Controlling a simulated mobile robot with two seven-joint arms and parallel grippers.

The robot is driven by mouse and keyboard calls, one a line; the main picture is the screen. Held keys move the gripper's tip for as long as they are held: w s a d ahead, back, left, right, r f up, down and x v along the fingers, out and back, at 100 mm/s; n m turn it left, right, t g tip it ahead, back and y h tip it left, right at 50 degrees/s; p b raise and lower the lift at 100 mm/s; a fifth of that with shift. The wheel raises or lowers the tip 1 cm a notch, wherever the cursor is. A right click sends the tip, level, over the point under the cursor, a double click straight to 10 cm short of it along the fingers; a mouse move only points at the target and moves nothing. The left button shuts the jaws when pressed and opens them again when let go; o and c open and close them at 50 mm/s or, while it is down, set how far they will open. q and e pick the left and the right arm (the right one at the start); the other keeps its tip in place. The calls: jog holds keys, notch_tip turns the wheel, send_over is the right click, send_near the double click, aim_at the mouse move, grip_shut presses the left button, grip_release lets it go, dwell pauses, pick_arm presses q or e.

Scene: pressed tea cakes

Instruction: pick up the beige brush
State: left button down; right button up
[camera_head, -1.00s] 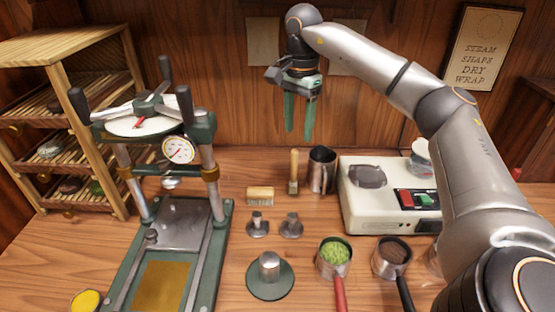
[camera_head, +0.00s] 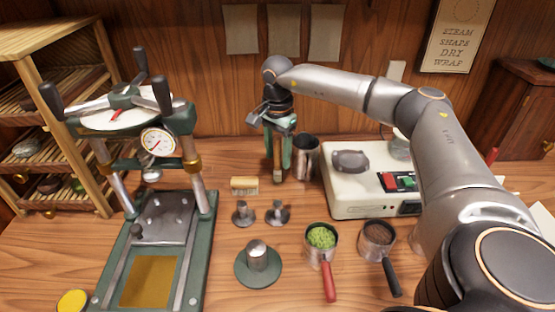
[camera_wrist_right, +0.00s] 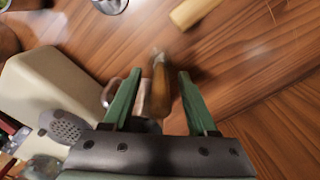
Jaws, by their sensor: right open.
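An upright brush with a wooden handle stands on the table; in the head view only its lower end (camera_head: 277,178) shows between the green fingers of my right gripper (camera_head: 277,162). In the right wrist view the brush handle (camera_wrist_right: 160,88) lies between the two open fingers (camera_wrist_right: 160,72), with gaps visible on both sides. A low beige block-shaped brush (camera_head: 244,185) lies on the table just left of the gripper; a beige block also shows at the top of the wrist view (camera_wrist_right: 195,12). My left gripper is not in view.
A metal cup (camera_head: 306,158) stands close to the right of the gripper, beside a white scale-like machine (camera_head: 350,200). Small metal pieces (camera_head: 277,212) stand in front. A green press (camera_head: 150,230) fills the left.

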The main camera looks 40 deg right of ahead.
jog(key=shift+f, duration=0.1)
grip_shut()
dwell(0.4)
